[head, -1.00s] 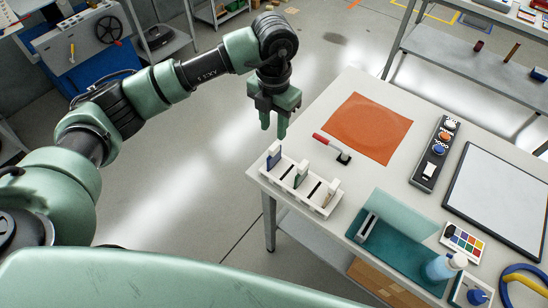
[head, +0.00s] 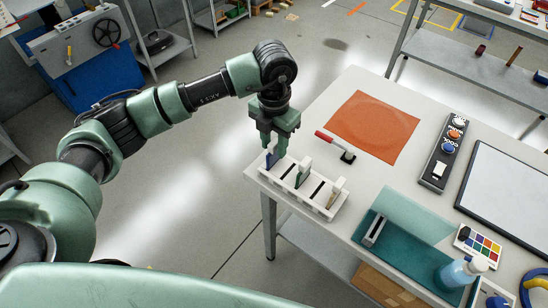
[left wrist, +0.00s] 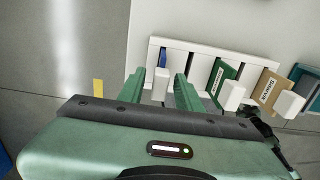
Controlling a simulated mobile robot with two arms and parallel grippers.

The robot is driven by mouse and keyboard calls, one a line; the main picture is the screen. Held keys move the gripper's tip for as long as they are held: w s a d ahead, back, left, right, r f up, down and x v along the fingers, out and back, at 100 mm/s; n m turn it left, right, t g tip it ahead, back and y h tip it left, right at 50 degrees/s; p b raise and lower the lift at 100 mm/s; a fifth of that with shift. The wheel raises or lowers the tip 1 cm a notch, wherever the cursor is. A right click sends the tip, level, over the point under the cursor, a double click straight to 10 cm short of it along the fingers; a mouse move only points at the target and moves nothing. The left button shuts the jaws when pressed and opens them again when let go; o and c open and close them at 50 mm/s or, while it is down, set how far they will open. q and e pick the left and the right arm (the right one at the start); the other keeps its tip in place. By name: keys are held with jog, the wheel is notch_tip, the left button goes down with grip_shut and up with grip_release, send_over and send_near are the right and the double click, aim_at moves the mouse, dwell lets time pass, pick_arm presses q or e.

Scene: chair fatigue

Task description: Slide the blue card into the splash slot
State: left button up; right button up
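The blue card (head: 269,163) stands upright at the left end of the white slotted rack (head: 317,205). In the left wrist view its blue part (left wrist: 165,60) shows behind a white grip block (left wrist: 160,88). My left gripper (head: 275,149) is right over that end of the rack. Its fingers (left wrist: 160,75) are apart, one on each side of the white block, with gaps visible. A small grey slotted holder (head: 375,230) stands on the teal mat; I cannot read any splash label. My right gripper is not in view.
A green card (head: 303,173) and a tan card (head: 335,190) stand in the same rack. A red-handled tool (head: 325,137) lies behind it, near an orange mat (head: 374,125). A control box (head: 442,155) and a bottle (head: 460,272) are to the right.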

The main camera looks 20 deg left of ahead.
pick_arm(q)
jog(key=shift+c, duration=0.3)
grip_shut()
jog(key=shift+r, duration=0.3)
jog(key=shift+r+p, duration=1)
jog(key=shift+r, duration=0.8)
jog(key=shift+r+p, duration=0.95)
jog(key=shift+r, duration=1.05)
